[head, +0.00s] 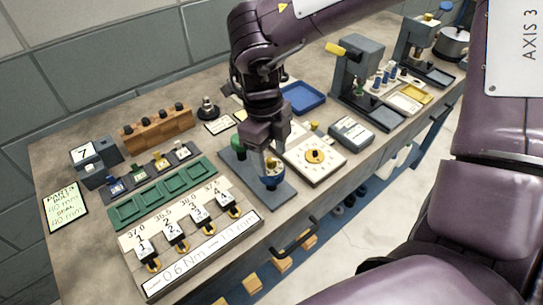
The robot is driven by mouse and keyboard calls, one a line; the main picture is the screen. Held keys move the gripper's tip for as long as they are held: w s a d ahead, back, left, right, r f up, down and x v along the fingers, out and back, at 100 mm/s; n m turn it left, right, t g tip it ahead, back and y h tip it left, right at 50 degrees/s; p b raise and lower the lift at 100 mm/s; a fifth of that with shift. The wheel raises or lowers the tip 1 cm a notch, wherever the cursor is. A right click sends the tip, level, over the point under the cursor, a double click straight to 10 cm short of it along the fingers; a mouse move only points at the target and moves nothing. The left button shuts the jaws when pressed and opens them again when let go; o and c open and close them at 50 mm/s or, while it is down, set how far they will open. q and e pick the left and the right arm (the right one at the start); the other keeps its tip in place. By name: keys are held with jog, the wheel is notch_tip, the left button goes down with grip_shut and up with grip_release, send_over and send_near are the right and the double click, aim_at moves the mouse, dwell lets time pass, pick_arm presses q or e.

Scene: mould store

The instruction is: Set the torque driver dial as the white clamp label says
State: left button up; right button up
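My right gripper (270,152) points down, just left of the dial plate, over a blue part with a yellow piece (272,174) on a grey base. Whether its fingers are open, or touch that part, I cannot tell. My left gripper is not in view.
Several numbered black clamps (172,228) stand on the white board. Behind it is a green tray (165,195). A grey box (351,133) stands right of the dial, with a blue tray (302,98) and grey presses (358,70) behind. Bare bench shows at the left.

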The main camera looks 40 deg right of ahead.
aim_at(271, 159)
jog(key=shift+o, duration=0.5)
jog(key=shift+r, duration=0.1)
jog(key=shift+r+p, duration=2.9)
jog(key=shift+r, duration=1.05)
jog(key=shift+f, duration=0.1)
